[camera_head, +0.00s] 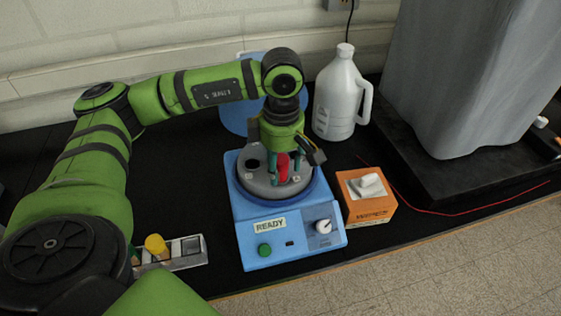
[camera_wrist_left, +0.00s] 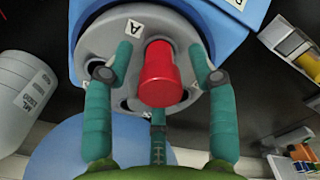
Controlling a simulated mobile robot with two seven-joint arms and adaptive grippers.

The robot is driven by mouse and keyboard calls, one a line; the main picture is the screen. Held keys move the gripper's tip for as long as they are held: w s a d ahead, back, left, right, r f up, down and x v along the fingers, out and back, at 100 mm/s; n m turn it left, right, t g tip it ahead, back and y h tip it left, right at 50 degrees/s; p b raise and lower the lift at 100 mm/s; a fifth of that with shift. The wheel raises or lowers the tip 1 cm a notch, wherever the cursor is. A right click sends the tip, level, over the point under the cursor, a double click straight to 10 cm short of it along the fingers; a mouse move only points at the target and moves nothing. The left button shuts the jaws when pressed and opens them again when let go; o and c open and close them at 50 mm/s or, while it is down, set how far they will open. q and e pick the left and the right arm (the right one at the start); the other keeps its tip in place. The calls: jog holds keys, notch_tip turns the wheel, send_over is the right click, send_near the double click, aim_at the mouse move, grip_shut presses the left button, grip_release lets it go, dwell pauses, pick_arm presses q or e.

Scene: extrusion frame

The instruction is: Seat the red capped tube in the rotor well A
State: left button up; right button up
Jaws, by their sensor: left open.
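The red capped tube (camera_head: 283,168) stands at the rotor (camera_head: 258,184) of the blue centrifuge (camera_head: 240,217). In the left wrist view its red cap (camera_wrist_left: 160,78) is close to the label A (camera_wrist_left: 133,27). The cap hides the tube body and the well beneath, so I cannot tell how deep it sits. My left gripper (camera_head: 285,166) is over the rotor, pointing down, with teal fingers spread on both sides of the cap. In the left wrist view the gripper (camera_wrist_left: 160,72) shows gaps between fingers and cap. My right gripper is not in view.
A rack (camera_head: 190,262) with a yellow-capped tube (camera_head: 155,244) lies left of the centrifuge.

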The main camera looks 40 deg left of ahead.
pick_arm(q)
jog(key=shift+r, duration=0.1)
jog(key=shift+r+p, duration=0.25)
jog(key=shift+p, duration=0.05)
notch_tip(320, 180, up, 6)
jog(key=b, duration=0.3)
jog(key=shift+d+r, duration=0.1)
jog(key=shift+r, duration=0.15)
notch_tip(320, 180, up, 4)
jog(key=shift+r, duration=0.6)
jog(key=shift+f, duration=0.1)
